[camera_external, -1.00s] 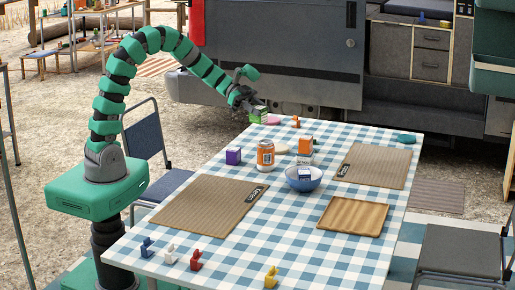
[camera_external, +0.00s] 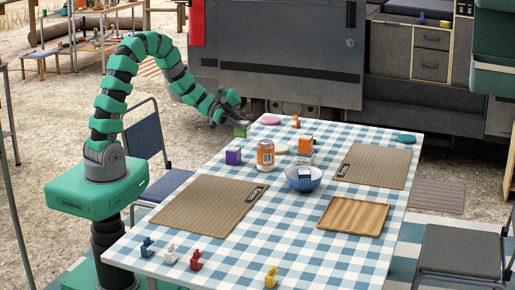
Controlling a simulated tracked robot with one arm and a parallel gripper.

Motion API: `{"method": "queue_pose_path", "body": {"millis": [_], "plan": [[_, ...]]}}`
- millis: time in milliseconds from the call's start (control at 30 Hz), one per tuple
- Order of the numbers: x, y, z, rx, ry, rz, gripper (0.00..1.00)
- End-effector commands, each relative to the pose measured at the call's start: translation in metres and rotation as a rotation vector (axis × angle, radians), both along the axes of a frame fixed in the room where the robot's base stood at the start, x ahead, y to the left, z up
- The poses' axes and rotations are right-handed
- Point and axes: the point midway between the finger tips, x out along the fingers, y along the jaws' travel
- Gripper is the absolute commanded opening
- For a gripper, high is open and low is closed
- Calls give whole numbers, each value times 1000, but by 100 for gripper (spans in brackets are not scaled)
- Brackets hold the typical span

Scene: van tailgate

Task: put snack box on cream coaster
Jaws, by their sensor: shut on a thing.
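My gripper (camera_external: 228,116) is shut on a small green box (camera_external: 240,130), at the table's far left edge. I cannot tell whether the box touches the table. The cream coaster (camera_external: 282,148) is a flat pale disc lying behind the orange can (camera_external: 265,154), which partly hides it. It lies to the right of the held box and nearer the camera. No lettering on the green box is readable, so its being the snack box is not certain.
A purple box (camera_external: 233,156) stands left of the can. An orange-and-white box (camera_external: 306,147) and a blue bowl (camera_external: 303,181) are right of the can. A pink disc (camera_external: 271,120) and an orange figure (camera_external: 295,122) are at the far end; a teal disc (camera_external: 406,139) is at right.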

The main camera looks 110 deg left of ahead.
Motion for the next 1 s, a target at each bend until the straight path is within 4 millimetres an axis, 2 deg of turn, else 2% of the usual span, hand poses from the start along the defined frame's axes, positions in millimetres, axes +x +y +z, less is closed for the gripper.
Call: {"method": "queue_pose_path", "body": {"millis": [100,233,333,1000], "plan": [[0,0,-15,-5,-1,1,16],[3,3,-22,-1,-1,-1,16],[12,11,-25,1,-1,-3,16],[99,100,-36,2,0,-2,16]]}}
